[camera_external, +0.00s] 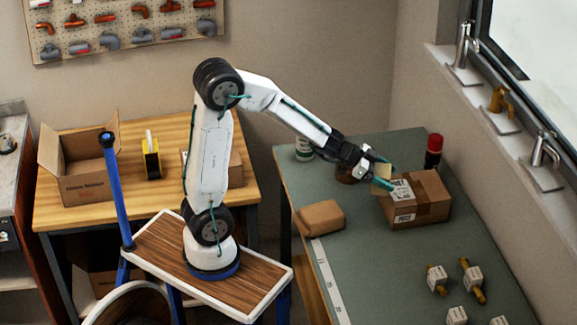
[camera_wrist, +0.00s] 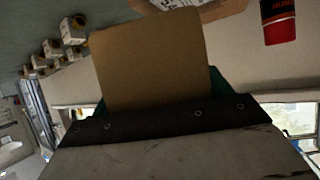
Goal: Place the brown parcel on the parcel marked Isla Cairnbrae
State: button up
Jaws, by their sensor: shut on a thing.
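My gripper (camera_external: 382,177) is shut on a small tan-brown parcel (camera_external: 381,171). In the wrist view its flat brown face (camera_wrist: 148,60) fills the middle, between the green fingers. A larger cardboard parcel (camera_external: 432,200) with white labels and a tape strip sits on the green bench. The held parcel overlaps its upper left corner in the outside view; I cannot tell whether they touch. The labelled parcel's edge (camera_wrist: 215,12) shows at the top of the wrist view. The name on its label is not readable. Another brown parcel (camera_external: 320,217) lies on the bench to the left.
A red and black can (camera_external: 433,152) stands behind the labelled parcel. A white and green tin (camera_external: 304,149) and a brown round item (camera_external: 346,173) stand at the back left of the bench. Several tagged brass fittings (camera_external: 437,280) lie at front right. The bench's middle front is clear.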

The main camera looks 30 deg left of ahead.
jog(key=w+d, duration=0.2)
jog(key=w, duration=0.2)
jog(key=w+d+f, duration=0.1)
jog(key=w+d, duration=0.2)
jog(key=w, duration=0.1)
jog(key=w+d, duration=0.3)
jog(key=w, duration=0.1)
jog(key=shift+w+f, duration=0.15)
jog(key=shift+f, duration=1.75)
jog(key=shift+f, duration=0.1)
jog(key=o, duration=1.2)
jog(key=shift+f, duration=0.1)
